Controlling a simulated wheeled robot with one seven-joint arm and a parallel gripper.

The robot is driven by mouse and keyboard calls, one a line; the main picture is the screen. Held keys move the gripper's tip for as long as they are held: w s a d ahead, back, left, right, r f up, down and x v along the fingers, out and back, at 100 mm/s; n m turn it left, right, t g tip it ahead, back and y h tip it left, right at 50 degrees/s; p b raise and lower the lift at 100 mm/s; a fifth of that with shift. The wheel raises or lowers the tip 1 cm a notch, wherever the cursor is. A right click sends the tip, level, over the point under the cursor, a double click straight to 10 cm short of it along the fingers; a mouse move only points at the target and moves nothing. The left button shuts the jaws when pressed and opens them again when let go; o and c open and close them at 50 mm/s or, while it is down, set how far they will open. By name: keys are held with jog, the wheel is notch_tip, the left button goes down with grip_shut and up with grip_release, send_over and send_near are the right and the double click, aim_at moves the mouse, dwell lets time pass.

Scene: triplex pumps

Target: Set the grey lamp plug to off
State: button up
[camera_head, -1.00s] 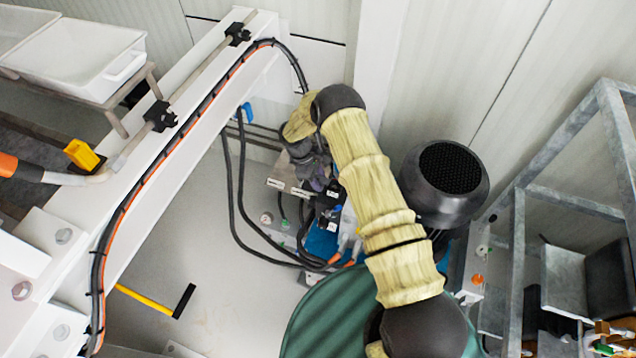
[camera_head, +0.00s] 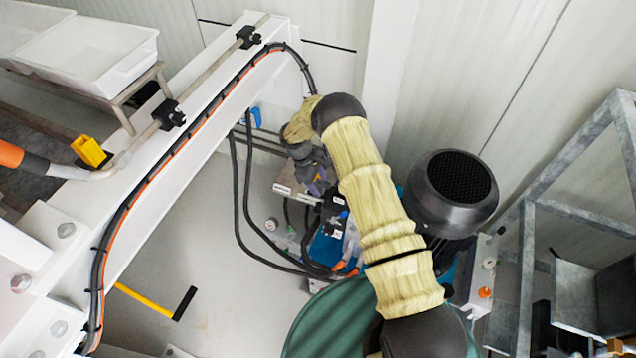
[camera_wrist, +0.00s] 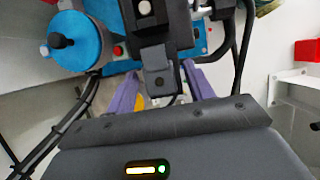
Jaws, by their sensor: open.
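My gripper (camera_wrist: 160,92) is open, with purple fingers on both sides of a dark grey block (camera_wrist: 158,72) in the wrist view. The block has a round fastener on its face. It may be the grey lamp plug, but I cannot tell for sure. I also cannot tell whether the fingers touch it. In the head view my gripper (camera_head: 318,184) hangs among black cables and pump parts at the end of my beige-sleeved arm. No lamp plug can be made out there; my arm and gripper hide part of that area.
A blue round part with a black knob (camera_wrist: 62,41) and a red button (camera_wrist: 118,50) are close by. Black cables (camera_head: 242,215) loop left of my gripper. A black motor (camera_head: 450,190) stands right of my arm. A white beam (camera_head: 190,140) runs on the left.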

jog(key=b+v, duration=0.1)
jog(key=v, duration=1.6)
jog(key=shift+r+b, duration=0.2)
jog(key=shift+b, duration=0.15)
